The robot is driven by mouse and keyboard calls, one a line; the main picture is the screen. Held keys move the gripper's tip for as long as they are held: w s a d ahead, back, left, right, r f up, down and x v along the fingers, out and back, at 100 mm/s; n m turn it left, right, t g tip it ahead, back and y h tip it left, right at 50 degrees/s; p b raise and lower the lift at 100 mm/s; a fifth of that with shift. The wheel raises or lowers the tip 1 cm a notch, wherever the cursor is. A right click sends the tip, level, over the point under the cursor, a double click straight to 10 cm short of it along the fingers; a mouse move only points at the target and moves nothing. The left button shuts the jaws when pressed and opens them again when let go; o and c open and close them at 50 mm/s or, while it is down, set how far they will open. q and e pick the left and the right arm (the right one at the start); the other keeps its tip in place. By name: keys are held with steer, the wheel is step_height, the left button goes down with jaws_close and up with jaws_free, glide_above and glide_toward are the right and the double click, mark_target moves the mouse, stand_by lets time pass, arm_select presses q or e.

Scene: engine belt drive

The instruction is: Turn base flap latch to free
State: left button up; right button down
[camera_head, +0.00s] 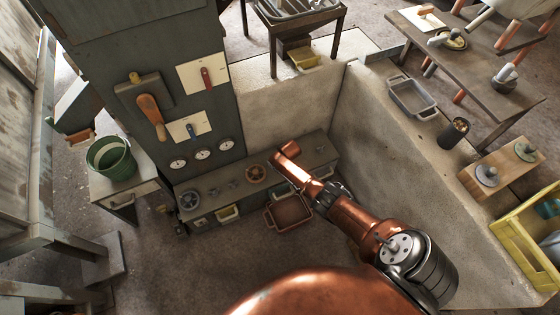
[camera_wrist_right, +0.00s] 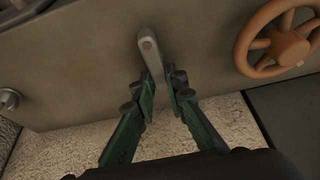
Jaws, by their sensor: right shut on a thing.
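The base flap latch (camera_wrist_right: 149,48) is a small grey lever with a hole near its rounded end, on the face of a dull metal panel in the right wrist view. It points down and slightly right there, in between the green fingers of my right gripper (camera_wrist_right: 161,88), which are shut on it. In the head view my copper right arm reaches from the lower right to the low grey base unit (camera_head: 320,155). The latch and the fingers cannot be made out there. My left gripper is not in view.
An orange-brown handwheel (camera_wrist_right: 272,42) is right of the latch in the wrist view; a round knob (camera_wrist_right: 9,98) is at the left. In the head view, a reddish tray (camera_head: 288,212) lies before the base unit, and a pale low wall (camera_head: 390,150) runs along the right.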

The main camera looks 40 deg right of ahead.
stand_by(0.4)
steer(key=c, duration=1.9)
jaws_free()
steer(key=shift+c, duration=0.2)
steer(key=shift+v, duration=0.75)
steer(key=v, duration=1)
steer(key=shift+r, duration=0.2)
steer(key=shift+s+a, duration=0.1)
steer(key=shift+s, duration=0.05)
